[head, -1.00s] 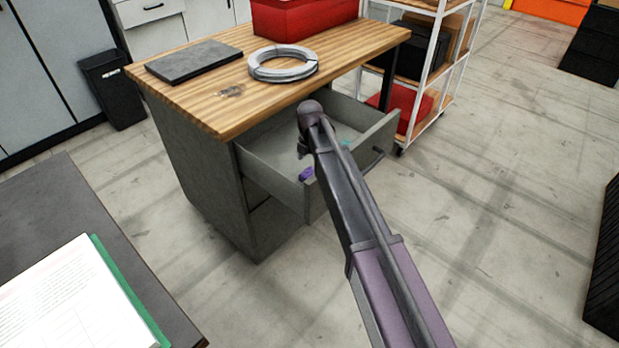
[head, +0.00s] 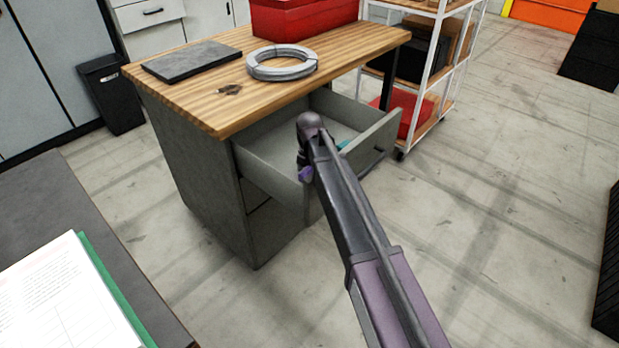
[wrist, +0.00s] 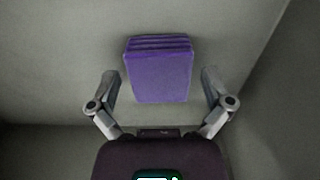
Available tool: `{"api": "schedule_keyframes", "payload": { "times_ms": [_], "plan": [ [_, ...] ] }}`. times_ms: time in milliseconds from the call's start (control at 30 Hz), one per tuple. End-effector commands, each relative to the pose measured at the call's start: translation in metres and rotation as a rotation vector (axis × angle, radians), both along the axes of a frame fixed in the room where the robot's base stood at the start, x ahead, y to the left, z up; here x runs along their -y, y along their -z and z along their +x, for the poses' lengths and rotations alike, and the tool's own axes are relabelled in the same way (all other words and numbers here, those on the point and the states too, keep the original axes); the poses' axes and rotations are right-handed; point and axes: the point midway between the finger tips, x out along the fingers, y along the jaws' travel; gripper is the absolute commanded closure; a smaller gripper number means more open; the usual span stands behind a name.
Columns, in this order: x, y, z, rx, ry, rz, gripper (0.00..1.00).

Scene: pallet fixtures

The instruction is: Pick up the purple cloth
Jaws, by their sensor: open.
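The purple cloth (wrist: 159,75) is a folded, flat rectangle on the grey drawer floor in the wrist view, with its fold layers toward the top of the picture. My gripper (wrist: 162,86) is open, with one finger on each side of the cloth and a gap on both sides. In the head view a small part of the purple cloth (head: 306,174) shows inside the open drawer (head: 268,176). My arm hides most of the gripper and part of the drawer there. I cannot tell the exact height of the fingers above the drawer floor.
The drawer's walls stand close around the gripper. The wooden worktop (head: 215,98) above carries a wire coil (head: 282,72), a dark flat slab (head: 190,62) and a red box (head: 285,22). A teal item (head: 343,145) shows beside my arm. A shelf cart (head: 440,70) stands to the right.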

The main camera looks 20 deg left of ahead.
Motion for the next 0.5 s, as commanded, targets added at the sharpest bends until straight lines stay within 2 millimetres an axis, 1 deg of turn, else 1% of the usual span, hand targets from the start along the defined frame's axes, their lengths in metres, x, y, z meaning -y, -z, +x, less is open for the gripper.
{"api": "schedule_keyframes", "payload": {
  "times_ms": [333,367,400,467,500],
  "plan": [
    [0.0000,-0.0001,0.0000,0.000,0.000,0.000,0.00],
    [0.0000,-0.0001,0.0000,0.000,0.000,0.000,0.09],
    [0.0000,-0.0001,0.0000,0.000,0.000,0.000,0.21],
    [0.0000,-0.0001,0.0000,0.000,0.000,0.000,0.39],
    [0.0000,-0.0001,0.0000,0.000,0.000,0.000,0.51]
  ]
}}
